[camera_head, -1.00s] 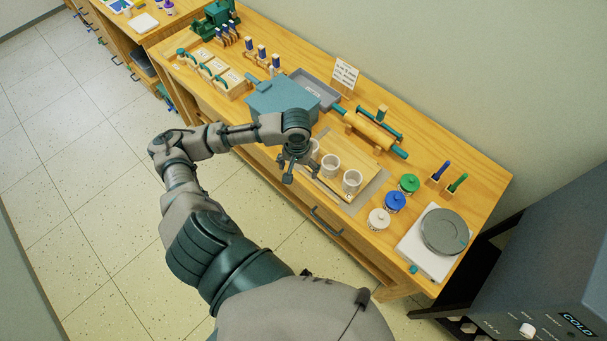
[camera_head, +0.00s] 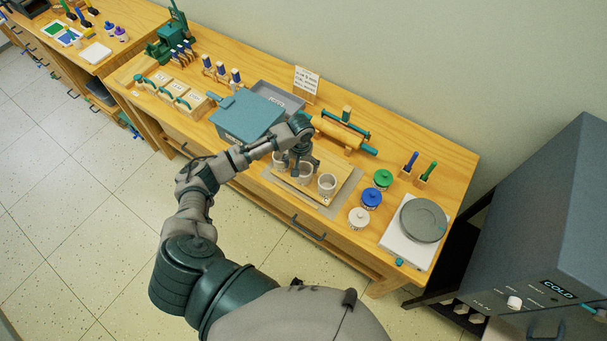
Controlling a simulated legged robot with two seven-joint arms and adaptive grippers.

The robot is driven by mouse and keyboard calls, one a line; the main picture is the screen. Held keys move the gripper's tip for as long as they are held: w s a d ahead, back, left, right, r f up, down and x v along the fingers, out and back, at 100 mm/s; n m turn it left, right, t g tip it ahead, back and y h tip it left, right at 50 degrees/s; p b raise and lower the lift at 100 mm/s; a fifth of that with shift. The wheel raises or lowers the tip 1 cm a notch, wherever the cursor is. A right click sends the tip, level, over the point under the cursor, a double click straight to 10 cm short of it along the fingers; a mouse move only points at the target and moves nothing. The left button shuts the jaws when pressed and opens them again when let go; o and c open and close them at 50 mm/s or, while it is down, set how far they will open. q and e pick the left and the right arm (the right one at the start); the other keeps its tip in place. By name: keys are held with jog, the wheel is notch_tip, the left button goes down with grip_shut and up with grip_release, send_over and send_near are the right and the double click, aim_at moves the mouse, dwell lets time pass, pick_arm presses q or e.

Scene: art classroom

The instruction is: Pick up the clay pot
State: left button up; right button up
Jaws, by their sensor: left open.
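Three pale clay pots stand in a row on a wooden board (camera_head: 343,187) at the bench's front edge. The right pot (camera_head: 327,185) is clear of my gripper. The middle pot (camera_head: 305,173) is partly covered by my gripper, and the left pot (camera_head: 278,162) is partly hidden behind it. My left gripper (camera_head: 294,172) is open and points down at the left and middle pots. I cannot tell whether its fingers are around a pot or only in front of one. My right gripper is not in view.
A blue-lidded box (camera_head: 247,116) and a rolling pin (camera_head: 340,132) sit behind the board. Green (camera_head: 383,179), blue (camera_head: 371,198) and white jars (camera_head: 359,218) stand to its right, then a turntable (camera_head: 423,221). A dark kiln-like cabinet (camera_head: 540,230) stands at far right.

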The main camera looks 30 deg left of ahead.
aim_at(304, 174)
pick_arm(q)
jog(key=shift+w+d+f, duration=0.1)
jog(key=shift+d+f, duration=0.1)
jog(key=shift+f, duration=1.35)
jog(key=shift+w+d+f, duration=0.1)
jog(key=shift+d+f, duration=0.1)
jog(key=shift+f, duration=1.3)
jog(key=c, duration=1.4)
